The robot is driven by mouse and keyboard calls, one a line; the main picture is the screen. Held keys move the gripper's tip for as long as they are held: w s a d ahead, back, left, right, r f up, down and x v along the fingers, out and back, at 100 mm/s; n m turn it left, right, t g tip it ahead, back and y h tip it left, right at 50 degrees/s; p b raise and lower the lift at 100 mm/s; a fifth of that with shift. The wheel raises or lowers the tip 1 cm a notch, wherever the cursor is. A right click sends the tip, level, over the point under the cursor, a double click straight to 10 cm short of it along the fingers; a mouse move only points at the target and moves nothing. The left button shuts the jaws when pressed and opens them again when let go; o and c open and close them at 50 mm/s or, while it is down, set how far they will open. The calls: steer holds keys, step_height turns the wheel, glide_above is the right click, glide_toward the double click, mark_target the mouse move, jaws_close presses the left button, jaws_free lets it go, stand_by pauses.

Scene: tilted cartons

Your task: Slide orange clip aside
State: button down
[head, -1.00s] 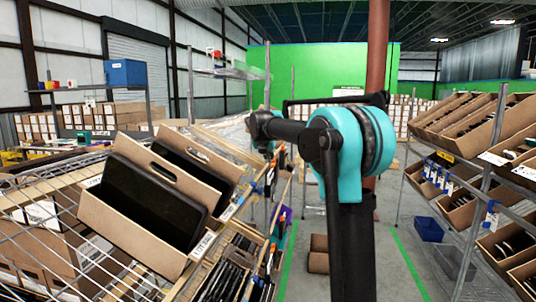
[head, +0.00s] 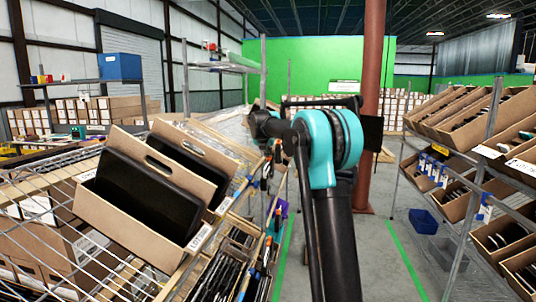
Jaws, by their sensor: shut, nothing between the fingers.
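Small orange clip-like pieces (head: 266,262) show along the front edge of the left rack, among blue and black ones. They are too small to tell which one is the orange clip. My arm (head: 328,148), black with a teal joint, rises in the middle and bends left toward that rack edge. Its far end is dark and partly hidden against the rack, and no gripper fingers can be made out.
Tilted cartons (head: 142,225) with black items stand on the left wire rack. A right rack holds several tilted cartons (head: 465,112). Blue (head: 423,222) and grey bins sit on the floor below it. A red-brown pillar (head: 372,60) stands behind my arm. The green-lined aisle floor looks open.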

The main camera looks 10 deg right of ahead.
steer(key=shift+w+d, duration=0.25)
steer(key=shift+w, duration=0.45)
steer(key=shift+w+d, duration=0.2)
steer(key=shift+w, duration=0.55)
steer(key=shift+w+d, duration=0.25)
steer(key=shift+w, duration=0.45)
steer(key=shift+s+a, duration=0.15)
steer(key=shift+s, duration=0.05)
steer(key=s, duration=0.2)
steer(key=s+a, duration=0.1)
steer(key=s, duration=0.1)
steer(key=shift+a+r, duration=0.1)
steer(key=shift+r, duration=0.1)
steer(key=v, duration=0.9)
steer(key=shift+r, duration=0.15)
steer(key=shift+s, duration=0.1)
